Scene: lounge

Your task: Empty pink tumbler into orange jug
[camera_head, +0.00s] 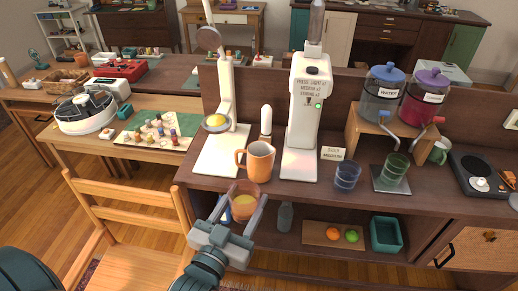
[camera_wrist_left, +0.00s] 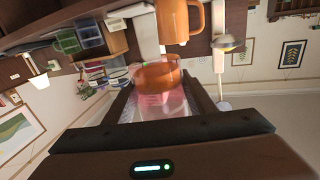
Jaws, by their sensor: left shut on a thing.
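The pink tumbler (camera_head: 244,205) is see-through and has orange-yellow liquid in it. It also shows in the left wrist view (camera_wrist_left: 160,100). My left gripper (camera_head: 247,198) is shut on it, a finger on each side, and holds it in front of the counter's front edge. How far it tilts is hard to tell. The orange jug (camera_head: 260,162) stands upright on the counter, just beyond the tumbler, its handle to the left. In the left wrist view the jug (camera_wrist_left: 176,22) is above the tumbler in the picture. The inside of the jug is hidden. My right gripper is not in view.
A white dispenser (camera_head: 308,105) stands behind and right of the jug, and a white stand with a yellow-filled dish (camera_head: 216,122) behind left. A blue glass (camera_head: 347,176) and a green glass (camera_head: 394,170) stand to the right. A wooden chair (camera_head: 130,235) is at left.

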